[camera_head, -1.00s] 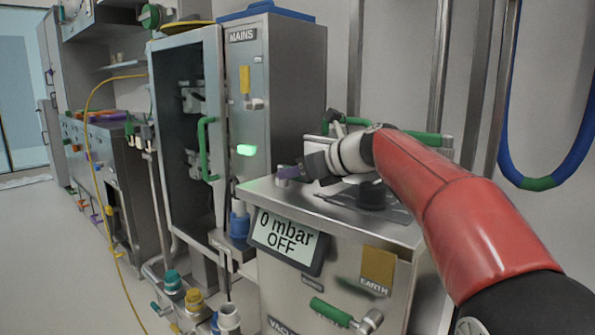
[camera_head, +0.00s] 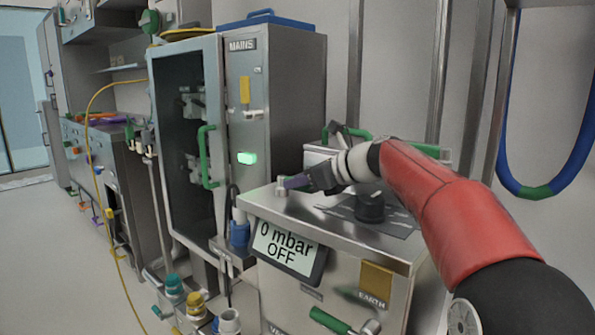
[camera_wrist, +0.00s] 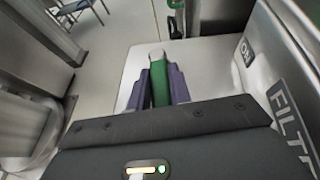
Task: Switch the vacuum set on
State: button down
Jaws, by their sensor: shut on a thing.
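The vacuum set (camera_head: 345,262) is a grey metal cabinet with a sloped display (camera_head: 288,249) reading "0 mbar OFF". My gripper (camera_head: 297,182) is low over its top, near the left edge. In the wrist view my purple fingers (camera_wrist: 160,87) are shut on a green handle (camera_wrist: 160,88), one finger on each side. A silver end (camera_wrist: 157,57) sticks out beyond the fingertips; a short metal post (camera_head: 282,185) shows there in the head view. An "ON" label (camera_wrist: 246,52) is right of the fingers in the wrist view. The green handle is hidden in the head view.
A tall "MAINS" cabinet (camera_head: 285,95) with a lit green indicator (camera_head: 247,158) stands behind to the left. A dark round fitting (camera_head: 370,207) sits on the set's top near my arm. A green handle (camera_head: 330,320) is on the front.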

jog(key=shift+w+d+r+n+g+p, duration=0.1)
jog(key=shift+w+r+n+g+p, duration=0.1)
jog(key=shift+n+g+p, duration=0.4)
jog(key=shift+f+y, duration=0.25)
jog(key=shift+y, duration=0.05)
jog(key=c, duration=1.3)
grip_release()
jog(key=shift+r, duration=0.1)
